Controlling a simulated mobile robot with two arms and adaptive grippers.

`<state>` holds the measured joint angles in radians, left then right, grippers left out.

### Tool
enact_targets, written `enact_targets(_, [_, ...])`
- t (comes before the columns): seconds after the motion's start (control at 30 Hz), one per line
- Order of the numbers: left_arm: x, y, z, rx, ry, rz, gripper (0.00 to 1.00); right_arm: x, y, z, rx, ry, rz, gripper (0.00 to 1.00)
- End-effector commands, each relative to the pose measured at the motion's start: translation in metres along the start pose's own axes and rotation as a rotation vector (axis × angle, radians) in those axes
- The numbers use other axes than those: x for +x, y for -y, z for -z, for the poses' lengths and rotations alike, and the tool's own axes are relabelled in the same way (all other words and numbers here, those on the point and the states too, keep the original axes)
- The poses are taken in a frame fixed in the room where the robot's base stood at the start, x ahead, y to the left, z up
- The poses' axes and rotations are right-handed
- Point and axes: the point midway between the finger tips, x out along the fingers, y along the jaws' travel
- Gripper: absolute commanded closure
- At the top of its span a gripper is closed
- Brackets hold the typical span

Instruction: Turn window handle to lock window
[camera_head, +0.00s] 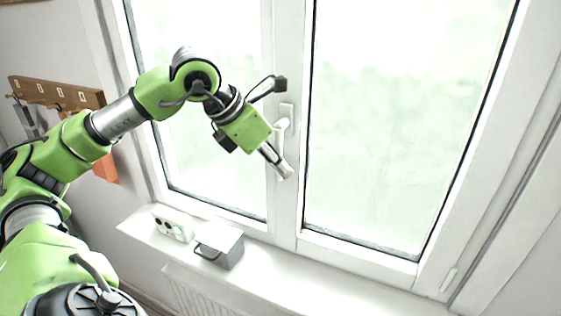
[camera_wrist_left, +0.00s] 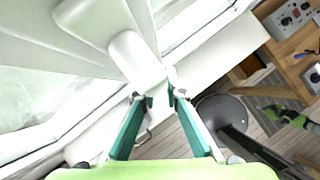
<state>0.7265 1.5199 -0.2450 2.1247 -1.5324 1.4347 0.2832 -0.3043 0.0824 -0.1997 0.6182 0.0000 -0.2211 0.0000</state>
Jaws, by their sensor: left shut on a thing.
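The white window handle (camera_head: 283,127) is on the middle frame between the two window panes, with its lever pointing down. Its rounded white lever (camera_wrist_left: 130,52) also shows large in the left wrist view. My left gripper (camera_head: 284,172) reaches in from the left, with its fingertips at the lower end of the lever. In the left wrist view my left gripper (camera_wrist_left: 158,98) has its teal-sided fingers close together at the lever's end, shut on it. The fingers partly hide the lever's tip.
A grey box (camera_head: 220,249) with a dark handle and a white device with round dark spots (camera_head: 173,224) stand on the sill (camera_head: 300,287) below. A wooden hook rack (camera_head: 58,93) hangs at left. The left wrist view shows a dark round base (camera_wrist_left: 221,112) and a wooden workbench (camera_wrist_left: 290,60).

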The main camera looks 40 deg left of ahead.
Motion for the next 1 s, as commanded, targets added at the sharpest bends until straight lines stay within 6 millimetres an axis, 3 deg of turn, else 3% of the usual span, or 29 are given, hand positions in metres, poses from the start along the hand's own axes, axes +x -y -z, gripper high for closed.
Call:
enact_targets(0.17, [-0.001, -0.002, 0.000, 0.000, 0.001, -0.004, 1.00, 0.000, -0.001, 0.003, 0.001, -0.004, -0.001, 1.00])
enact_targets(0.2, [-0.001, -0.002, 0.000, 0.000, 0.001, -0.004, 0.87, 0.000, -0.001, 0.004, 0.001, -0.005, -0.001, 1.00])
enact_targets(0.27, [-0.001, -0.002, 0.000, -0.001, 0.001, -0.004, 0.72, 0.000, -0.001, 0.004, 0.001, -0.005, -0.001, 1.00])
enact_targets(0.67, [-0.004, -0.001, 0.000, -0.001, 0.001, -0.002, 0.72, 0.000, 0.002, 0.008, 0.001, -0.012, 0.002, 1.00])
enact_targets(0.83, [-0.026, -0.002, 0.000, -0.001, 0.002, -0.006, 0.72, 0.000, 0.002, 0.007, 0.001, -0.010, 0.002, 1.00])
enact_targets(1.0, [-0.067, -0.002, -0.001, -0.003, 0.005, -0.006, 0.72, 0.000, 0.001, 0.006, 0.001, -0.008, 0.001, 1.00])
